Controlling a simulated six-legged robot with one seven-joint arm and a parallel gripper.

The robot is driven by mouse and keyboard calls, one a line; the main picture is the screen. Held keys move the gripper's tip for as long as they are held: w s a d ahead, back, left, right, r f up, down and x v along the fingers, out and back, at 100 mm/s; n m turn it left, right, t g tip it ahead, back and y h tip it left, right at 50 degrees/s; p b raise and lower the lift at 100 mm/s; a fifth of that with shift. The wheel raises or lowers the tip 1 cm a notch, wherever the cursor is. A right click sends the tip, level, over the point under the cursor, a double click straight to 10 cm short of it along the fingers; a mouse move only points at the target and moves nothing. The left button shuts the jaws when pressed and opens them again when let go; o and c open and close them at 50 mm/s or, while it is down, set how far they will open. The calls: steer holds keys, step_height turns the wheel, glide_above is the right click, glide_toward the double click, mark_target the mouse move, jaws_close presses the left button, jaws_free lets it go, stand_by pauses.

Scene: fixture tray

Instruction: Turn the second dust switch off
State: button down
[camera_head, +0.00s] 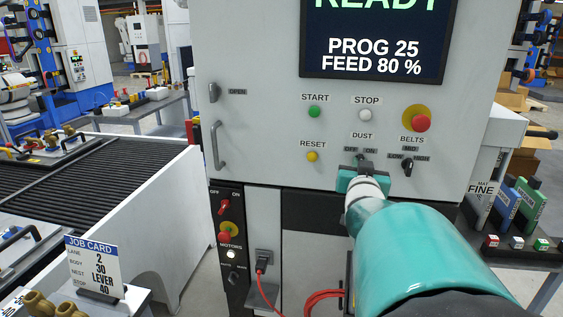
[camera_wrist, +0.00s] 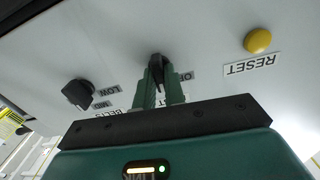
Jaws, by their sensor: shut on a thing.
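The dust switch (camera_head: 361,157) is a small black knob under the DUST label on the grey machine panel, with OFF and ON lettering above it in the head view. My gripper (camera_head: 361,170) is at this switch, its teal body just below it. In the wrist view, the two green fingers of my gripper (camera_wrist: 158,78) are closed around the black knob (camera_wrist: 157,64), one finger on each side. The lettering beside it is partly hidden by the fingers. I cannot tell which way the knob points. Only one switch under DUST shows.
The black BELTS knob (camera_head: 407,167) sits close by on the right, below a red emergency button (camera_head: 420,122). The yellow RESET button (camera_head: 312,156) is to the left. A switch column (camera_head: 231,235) and a red-plugged socket (camera_head: 262,262) are lower left.

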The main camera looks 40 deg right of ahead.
steer(key=n, duration=0.6)
steer(key=shift+w+n, duration=0.1)
steer(key=shift+n, duration=0.3)
stand_by(0.3)
steer(key=c, duration=1.5)
jaws_free()
steer(key=shift+a, duration=0.1)
